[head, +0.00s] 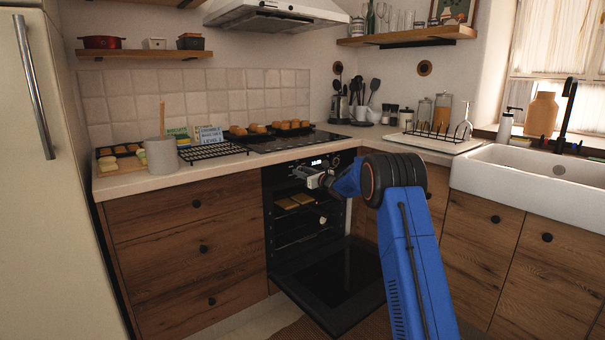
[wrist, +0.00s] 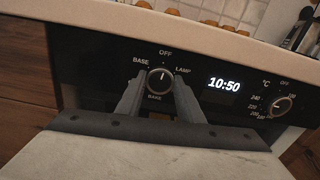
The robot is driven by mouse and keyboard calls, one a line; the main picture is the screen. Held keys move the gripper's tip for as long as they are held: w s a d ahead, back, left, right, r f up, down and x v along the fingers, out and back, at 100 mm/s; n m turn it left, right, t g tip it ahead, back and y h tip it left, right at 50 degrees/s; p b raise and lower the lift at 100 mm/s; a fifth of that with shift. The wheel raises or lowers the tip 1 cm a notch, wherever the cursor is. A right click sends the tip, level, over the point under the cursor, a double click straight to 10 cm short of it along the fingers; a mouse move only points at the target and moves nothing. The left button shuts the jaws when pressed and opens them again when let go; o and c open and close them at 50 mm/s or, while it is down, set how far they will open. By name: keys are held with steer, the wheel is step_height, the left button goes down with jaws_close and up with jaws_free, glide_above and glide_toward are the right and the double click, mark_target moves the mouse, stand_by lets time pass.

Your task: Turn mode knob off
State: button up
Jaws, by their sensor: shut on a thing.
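The mode knob (wrist: 160,80) is a round dark knob with a light rim on the oven's black control panel (wrist: 90,62). The labels OFF, BASE, LAMP and BAKE stand around it, with OFF above. My gripper (wrist: 159,88) is shut on the knob, one finger on each side. I cannot tell surely which label the knob's mark points to. In the head view, my gripper (head: 310,178) is at the front of the oven panel and hides the knob.
The oven door (head: 335,285) hangs open below my arm. The worktop edge (wrist: 200,28) overhangs the panel. Trays of buns (head: 270,129) sit above on the hob.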

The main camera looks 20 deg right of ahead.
steer(key=shift+f+n, duration=0.2)
steer(key=shift+n, duration=0.4)
steer(key=o, duration=1)
steer(key=shift+o, duration=0.4)
steer(key=shift+r, duration=0.1)
steer(key=shift+s, duration=0.1)
steer(key=v, duration=1.7)
steer(key=shift+s, duration=0.1)
